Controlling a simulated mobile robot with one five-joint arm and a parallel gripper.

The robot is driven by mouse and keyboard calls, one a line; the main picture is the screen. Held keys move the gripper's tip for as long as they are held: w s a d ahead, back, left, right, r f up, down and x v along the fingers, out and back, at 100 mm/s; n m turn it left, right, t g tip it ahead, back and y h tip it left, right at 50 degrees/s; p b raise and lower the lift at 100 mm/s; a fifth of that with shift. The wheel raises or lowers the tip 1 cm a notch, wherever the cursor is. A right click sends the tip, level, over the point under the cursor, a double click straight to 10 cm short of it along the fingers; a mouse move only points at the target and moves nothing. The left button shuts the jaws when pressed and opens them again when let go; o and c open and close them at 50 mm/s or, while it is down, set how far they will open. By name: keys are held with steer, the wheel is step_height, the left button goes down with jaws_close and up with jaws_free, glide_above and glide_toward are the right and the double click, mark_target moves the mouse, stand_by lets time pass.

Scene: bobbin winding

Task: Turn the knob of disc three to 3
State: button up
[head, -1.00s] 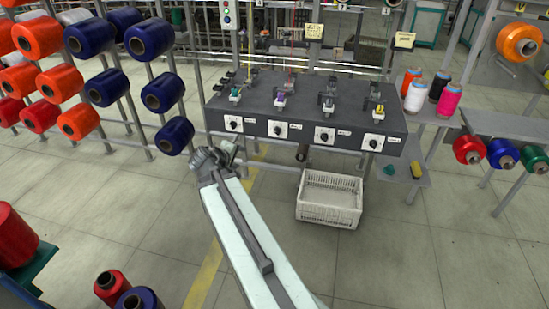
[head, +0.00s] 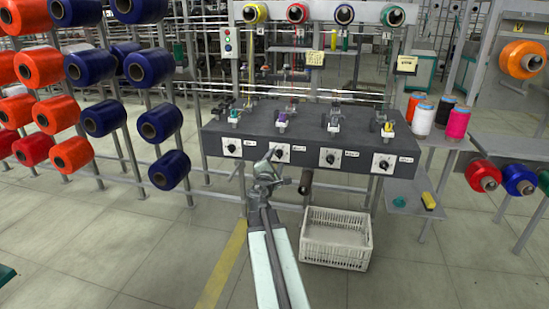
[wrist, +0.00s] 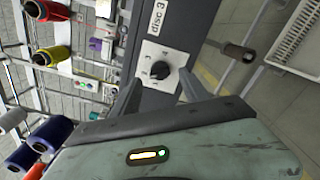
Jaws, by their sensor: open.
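The knob of disc three (wrist: 160,71) is black, on a white square dial plate (wrist: 172,52) with small marks. The label "disc 3" (wrist: 157,17) is beside the plate. I cannot clearly read which mark the knob points at. In the head view the dial in front of my gripper is the second from the left (head: 284,153), partly covered by the gripper. My gripper (head: 256,163) is open in front of the dark bench front. In the wrist view the two fingers (wrist: 158,80) stand apart, one on each side of the knob's lower part, with nothing between them.
Similar dials (head: 232,147) sit along the front of the dark bench (head: 310,135). A white crate (head: 335,238) stands on the floor below. Racks of spools (head: 90,118) stand at left, a side shelf (head: 407,197) at right.

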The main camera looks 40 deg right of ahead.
mark_target(278, 156)
steer(key=x, duration=0.3)
steer(key=shift+d, duration=0.2)
jaws_close()
steer(key=shift+m, duration=0.4)
steer(key=m, duration=1.1)
steer(key=shift+a, duration=0.1)
stand_by(0.4)
jaws_free()
